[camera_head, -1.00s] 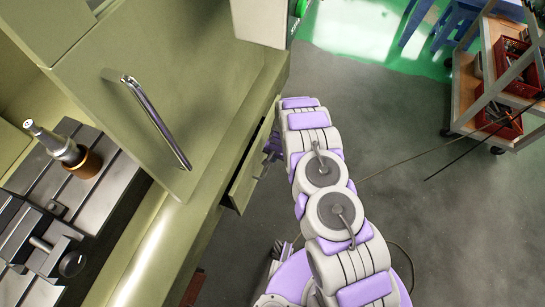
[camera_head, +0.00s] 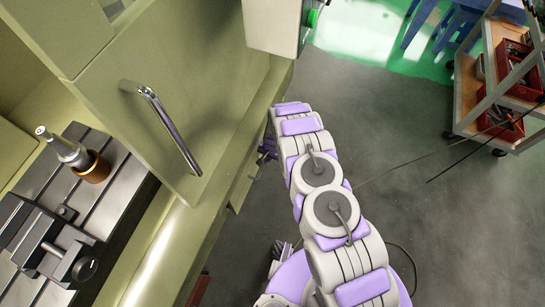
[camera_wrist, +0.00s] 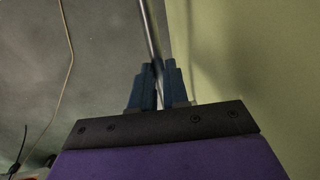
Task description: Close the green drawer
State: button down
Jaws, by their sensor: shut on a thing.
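The green drawer (camera_head: 243,180) shows in the head view as a narrow edge low on the side of the green machine, left of my arm. It stands slightly out from the body; my arm hides part of it. In the wrist view a pale green face (camera_wrist: 240,60) fills the right side. A thin metal handle bar (camera_wrist: 150,35) runs down between the two dark fingers of my gripper (camera_wrist: 158,85), which is shut on it. In the head view my gripper (camera_head: 267,150) is mostly hidden beside the drawer.
The green machine (camera_head: 215,90) with a larger metal handle (camera_head: 165,125) fills the left. A vise (camera_head: 50,245) and a tool holder (camera_head: 75,155) sit on its slotted bed. A cart with red bins (camera_head: 500,120) stands at upper right. The grey floor (camera_head: 400,150) between is mostly clear.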

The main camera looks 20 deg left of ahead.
jog(key=shift+s+a+f, duration=0.2)
jog(key=shift+s+f, duration=0.05)
jog(key=c, duration=1.4)
grip_release()
jog(key=shift+w+d+r, duration=0.1)
jog(key=shift+d+r, duration=0.05)
jog(key=shift+d, duration=0.35)
jog(key=shift+o, duration=1.4)
jog(key=shift+a+r, duration=0.1)
jog(key=shift+a, duration=0.1)
jog(key=shift+w+a+f, duration=0.1)
jog(key=shift+a+f, duration=0.15)
jog(key=shift+a, duration=0.4)
jog(key=shift+d+r, duration=0.45)
jog(key=shift+r, duration=0.05)
notch_tip(320, 180, up, 11)
jog(key=d+p, duration=0.1)
jog(key=p, duration=0.1)
jog(key=shift+d, duration=0.15)
jog(key=shift+f, duration=0.15)
jog(key=shift+c, duration=0.4)
